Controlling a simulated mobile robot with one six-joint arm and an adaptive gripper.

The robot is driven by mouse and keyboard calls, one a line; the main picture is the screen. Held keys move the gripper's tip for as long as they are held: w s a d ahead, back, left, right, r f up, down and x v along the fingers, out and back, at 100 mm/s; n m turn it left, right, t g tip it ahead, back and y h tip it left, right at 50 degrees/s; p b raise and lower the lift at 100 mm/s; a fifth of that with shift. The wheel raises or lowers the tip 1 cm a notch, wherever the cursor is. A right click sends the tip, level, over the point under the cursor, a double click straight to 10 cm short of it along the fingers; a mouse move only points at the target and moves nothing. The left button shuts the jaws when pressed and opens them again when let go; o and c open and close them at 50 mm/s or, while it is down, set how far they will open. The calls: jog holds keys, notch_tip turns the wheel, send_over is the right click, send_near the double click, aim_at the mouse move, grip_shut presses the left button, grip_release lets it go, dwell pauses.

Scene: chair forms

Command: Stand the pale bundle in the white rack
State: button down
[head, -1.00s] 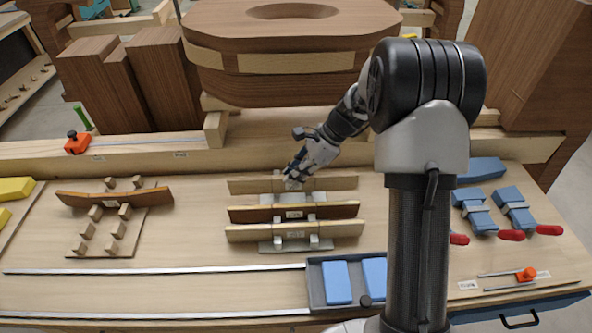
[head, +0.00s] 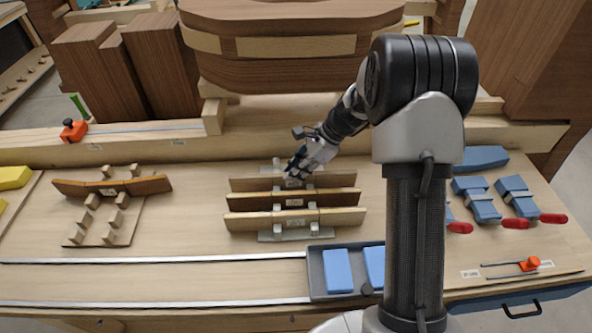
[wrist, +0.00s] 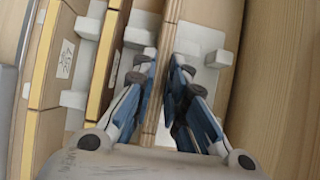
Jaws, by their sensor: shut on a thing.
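The white rack (head: 275,236) stands mid-bench; its white posts also show in the wrist view (wrist: 205,42). The pale bundle (head: 335,181) is at the back of the rack, upright, its long side running left to right. My gripper (head: 296,173) is shut on its upper middle from above. In the wrist view my fingers (wrist: 165,78) pinch the pale bundle (wrist: 172,22) from both sides, between white posts. Its lower edge is hidden, so I cannot tell whether it touches the rack base.
A dark bundle (head: 250,200) and a lighter-faced bundle (head: 250,222) stand in the front slots. A wooden peg rack (head: 125,230) with a curved brown piece (head: 150,186) is left. A grey tray (head: 315,272) with blue blocks lies in front. Blue clamps (head: 480,205) are right.

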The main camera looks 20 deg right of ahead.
jog(key=shift+f, duration=0.25)
jog(key=c, duration=1.5)
grip_release()
jog(key=shift+c, duration=0.2)
jog(key=v, duration=1.2)
jog(key=s+a+r+n+h, duration=0.2)
jog(key=s+a+r+n, duration=0.2)
jog(key=s+r, duration=0.2)
jog(key=s+a+r+n+t+h+b, duration=0.1)
jog(key=s+n+h, duration=0.1)
jog(key=s+n, duration=0.6)
jog(key=s+a+n+t+h+b, duration=0.1)
jog(key=s+a+n+t+h, duration=0.1)
jog(key=s+n, duration=0.6)
jog(key=s, duration=0.7)
jog(key=shift+s+r, duration=0.2)
jog(key=shift+r, duration=0.15)
